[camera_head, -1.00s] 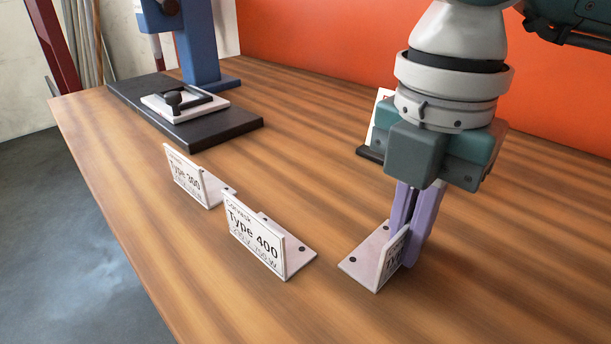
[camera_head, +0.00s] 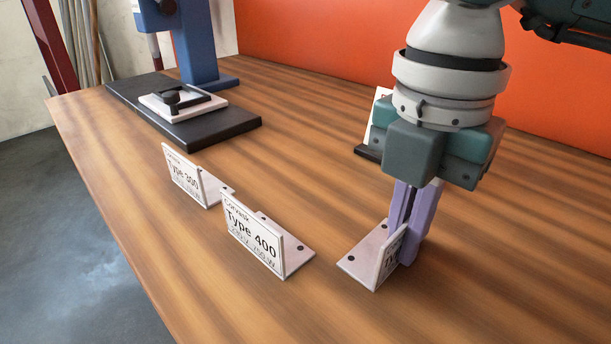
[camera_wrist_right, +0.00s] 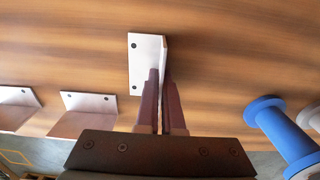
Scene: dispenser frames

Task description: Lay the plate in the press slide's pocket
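An L-shaped white plate (camera_head: 362,261) stands on the table below my right gripper (camera_head: 408,254), its labelled upright flange partly hidden by the purple fingers. In the right wrist view the fingers of my right gripper (camera_wrist_right: 161,72) lie on both sides of that plate's upright flange (camera_wrist_right: 146,62) and look closed on it. Two similar plates, Type 400 (camera_head: 252,238) and Type 300 (camera_head: 184,177), stand to the left. The blue press (camera_head: 199,45) is at the back left; its white slide (camera_head: 203,108) with a dark frame and knob sits on the black base (camera_head: 222,128). My left gripper is out of view.
A white card in a black stand (camera_head: 368,153) is partly hidden behind my right gripper. A blue flanged cylinder (camera_wrist_right: 284,138) shows at the right of the wrist view. The table between the plates and the press base is clear. An orange wall (camera_head: 320,55) is behind.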

